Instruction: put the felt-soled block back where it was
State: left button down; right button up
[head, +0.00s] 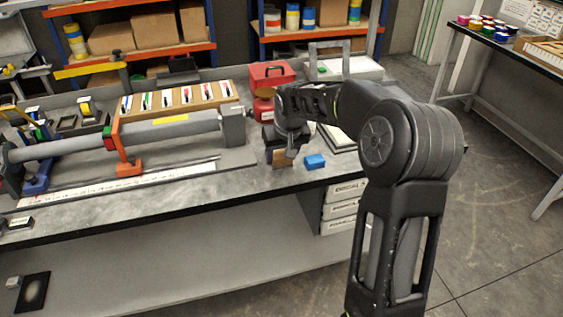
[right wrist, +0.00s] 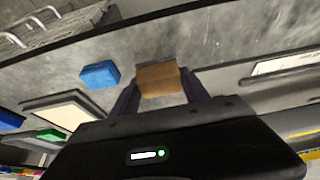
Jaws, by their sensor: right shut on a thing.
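A tan block (right wrist: 158,82) with a thin grey layer along one edge sits between the fingers of my right gripper (right wrist: 163,92) in the right wrist view. The gripper is shut on it. In the head view the right gripper (head: 281,150) points down near the bench's front edge, and the block (head: 281,160) shows below the fingers. I cannot tell whether the block touches the bench top. My left gripper is not in view.
A blue block (head: 315,161) lies on the bench just right of the held block. A red box (head: 271,76) stands behind the gripper. A long clamp rig (head: 170,130) fills the bench's left. White labelled drawers (head: 340,208) hang below the bench top.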

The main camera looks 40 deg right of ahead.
aim_at(281, 163)
jog(key=shift+f, duration=1.35)
jog(key=shift+f, duration=0.1)
jog(key=shift+f, duration=0.15)
jog(key=o, duration=1.2)
jog(key=shift+r, duration=0.35)
jog(key=v, duration=1.1)
jog(key=shift+s+a+r+b, duration=0.1)
jog(key=shift+s+r+b, duration=0.05)
jog(key=shift+r+b, duration=0.25)
jog(key=shift+f, duration=0.1)
